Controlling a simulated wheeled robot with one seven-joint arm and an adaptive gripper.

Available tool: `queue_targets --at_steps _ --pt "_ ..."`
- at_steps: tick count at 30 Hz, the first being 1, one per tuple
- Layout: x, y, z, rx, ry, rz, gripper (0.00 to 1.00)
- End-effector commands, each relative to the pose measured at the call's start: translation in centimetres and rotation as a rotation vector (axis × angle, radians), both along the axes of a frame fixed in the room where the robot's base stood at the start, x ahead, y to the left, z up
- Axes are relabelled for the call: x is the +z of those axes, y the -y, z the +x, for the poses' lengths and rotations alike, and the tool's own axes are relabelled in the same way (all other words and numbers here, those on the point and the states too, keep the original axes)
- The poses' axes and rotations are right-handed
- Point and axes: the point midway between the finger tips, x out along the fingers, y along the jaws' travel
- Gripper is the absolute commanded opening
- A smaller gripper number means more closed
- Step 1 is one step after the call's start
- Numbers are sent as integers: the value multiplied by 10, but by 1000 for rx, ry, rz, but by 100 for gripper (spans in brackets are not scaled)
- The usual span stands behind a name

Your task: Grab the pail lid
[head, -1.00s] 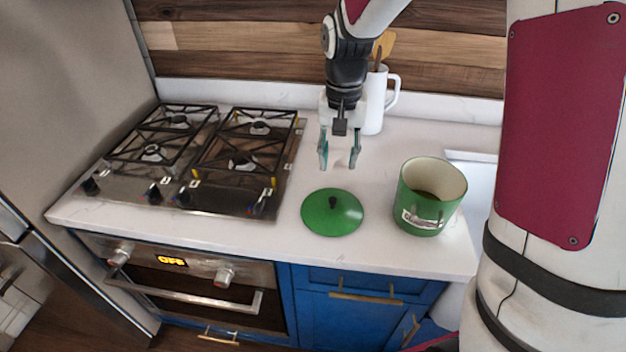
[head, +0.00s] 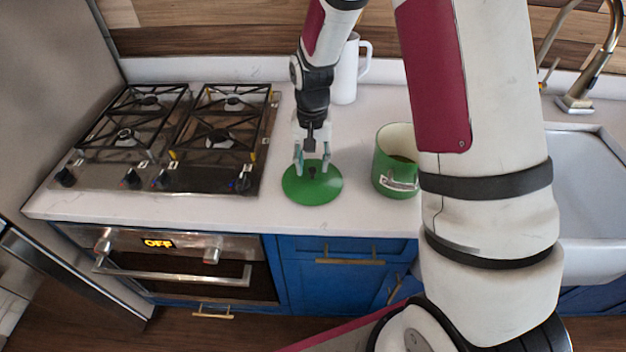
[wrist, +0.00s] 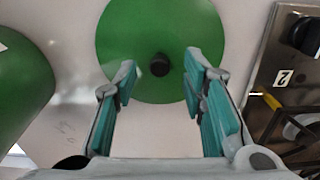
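The pail lid (head: 313,188) is a green disc with a small black knob, lying flat on the white counter. In the wrist view the lid (wrist: 150,30) shows with its black knob (wrist: 160,65) between and just beyond my fingertips. My gripper (head: 312,170) is open and empty, pointing down just over the lid. In the wrist view my gripper's teal fingers (wrist: 160,75) stand apart on both sides of the knob. The green pail (head: 381,178) stands upright to the right of the lid, partly hidden behind my arm.
A gas cooktop (head: 160,180) lies left of the lid. A white mug (head: 346,75) stands behind my gripper near the wall. A white sink (head: 590,180) is at the right. The counter's front edge (head: 300,226) runs just in front of the lid.

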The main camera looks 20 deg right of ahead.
Motion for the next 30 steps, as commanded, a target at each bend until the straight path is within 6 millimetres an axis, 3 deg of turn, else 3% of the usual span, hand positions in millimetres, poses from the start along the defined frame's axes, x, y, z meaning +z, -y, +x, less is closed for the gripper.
queue_targets --at_steps 6,16,21,30 --pt "-26 0 -2 0 -2 1 38" --pt "-32 0 -1 0 0 0 38" --pt "-32 0 -1 0 0 0 0" --pt "-32 0 -1 0 0 1 0"
